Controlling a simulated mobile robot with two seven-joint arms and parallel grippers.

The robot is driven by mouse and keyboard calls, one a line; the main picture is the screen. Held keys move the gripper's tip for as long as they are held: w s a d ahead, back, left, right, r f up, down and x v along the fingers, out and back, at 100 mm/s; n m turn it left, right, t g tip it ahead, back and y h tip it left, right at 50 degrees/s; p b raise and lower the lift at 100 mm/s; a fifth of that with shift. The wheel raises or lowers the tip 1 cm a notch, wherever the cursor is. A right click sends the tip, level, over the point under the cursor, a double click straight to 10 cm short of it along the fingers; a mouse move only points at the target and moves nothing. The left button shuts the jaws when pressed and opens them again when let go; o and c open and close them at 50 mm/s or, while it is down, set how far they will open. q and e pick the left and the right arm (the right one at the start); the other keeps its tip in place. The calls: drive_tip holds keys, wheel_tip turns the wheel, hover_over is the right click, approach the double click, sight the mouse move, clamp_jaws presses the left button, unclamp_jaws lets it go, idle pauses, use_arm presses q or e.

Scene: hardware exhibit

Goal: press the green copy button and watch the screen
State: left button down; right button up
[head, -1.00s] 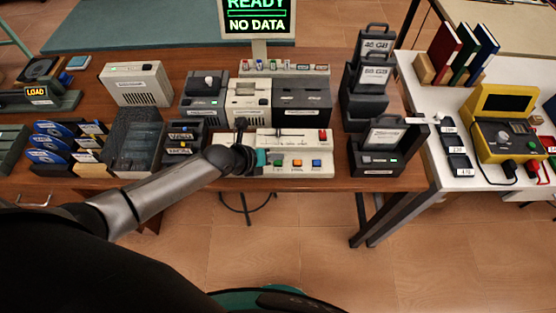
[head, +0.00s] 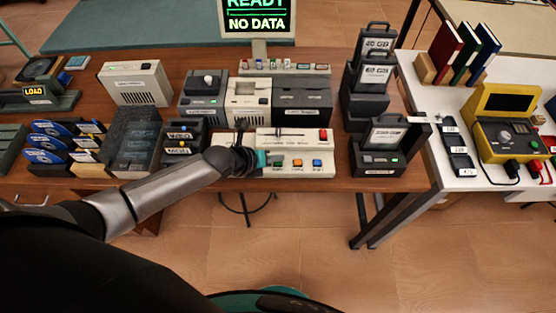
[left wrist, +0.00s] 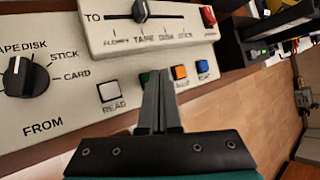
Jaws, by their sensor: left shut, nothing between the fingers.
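The green copy button (head: 278,163) sits at the front of the pale control panel (head: 290,172), left of an orange button (head: 297,162) and a blue button (head: 316,162). In the left wrist view only a sliver of the green button (left wrist: 144,77) shows behind my fingers. My left gripper (head: 264,158) is shut and empty, its fingertips (left wrist: 158,76) at the green button. I cannot tell whether they touch or press it. My right gripper is not in view.
The panel also has a slider (left wrist: 140,10), a red button (head: 322,135), a white READ button (left wrist: 110,91) and a FROM knob (left wrist: 20,76). Black cartridge units (head: 376,150) stand right of it, disk racks (head: 60,145) to the left. A white table (head: 440,95) adjoins at right.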

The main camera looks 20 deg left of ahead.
sight(275, 166)
use_arm(q)
drive_tip(key=shift+f+b, duration=0.35)
idle(0.3)
drive_tip(key=shift+r, duration=0.1)
drive_tip(key=shift+r+p, duration=0.7)
wheel_tip(275, 166, up, 5)
drive_tip(key=p, duration=0.4)
idle(1.0)
